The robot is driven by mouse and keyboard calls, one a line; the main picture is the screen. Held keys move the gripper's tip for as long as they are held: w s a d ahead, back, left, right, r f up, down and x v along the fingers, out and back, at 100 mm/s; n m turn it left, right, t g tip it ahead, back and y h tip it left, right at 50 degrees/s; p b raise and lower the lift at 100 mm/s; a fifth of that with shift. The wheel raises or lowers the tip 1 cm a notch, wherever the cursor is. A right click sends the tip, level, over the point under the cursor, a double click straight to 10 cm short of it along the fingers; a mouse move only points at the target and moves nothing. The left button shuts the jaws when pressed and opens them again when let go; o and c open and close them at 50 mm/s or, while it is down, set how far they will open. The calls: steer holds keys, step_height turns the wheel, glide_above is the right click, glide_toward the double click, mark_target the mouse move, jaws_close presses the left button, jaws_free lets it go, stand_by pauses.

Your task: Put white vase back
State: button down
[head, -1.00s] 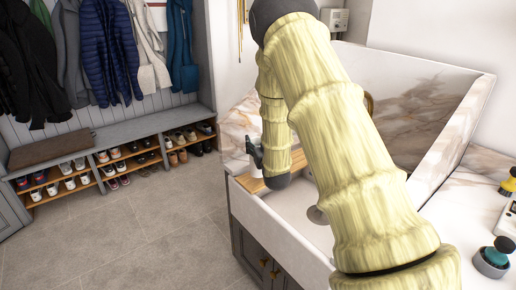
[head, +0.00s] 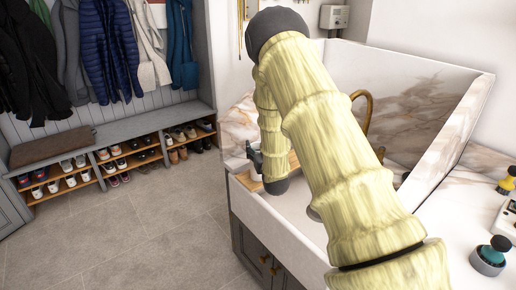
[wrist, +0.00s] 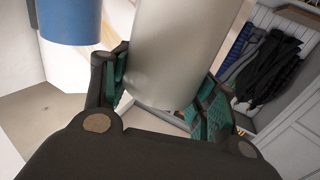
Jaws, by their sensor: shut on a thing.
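The white vase (wrist: 178,45) is a plain off-white cylinder in the wrist view. It stands between the two green-padded fingers of my gripper (wrist: 165,98), which is shut on it. In the head view my gripper (head: 253,156) is at the left end of the sink, close over a wooden board (head: 246,181). My arm hides most of the gripper and the vase there. I cannot tell whether the vase touches the board.
A blue cylinder (wrist: 70,20) is close to the vase's left in the wrist view. The white sink (head: 292,228) has a brass tap (head: 368,105) behind my arm. A teal-topped object (head: 490,256) stands on the right counter. A shoe bench (head: 110,142) is at left; the floor between is clear.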

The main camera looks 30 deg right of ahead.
steer(key=c, duration=0.9)
jaws_free()
steer(key=shift+f, duration=0.1)
steer(key=o, duration=0.5)
steer(key=shift+c, duration=0.2)
steer(key=b+v, duration=0.2)
steer(key=v, duration=1)
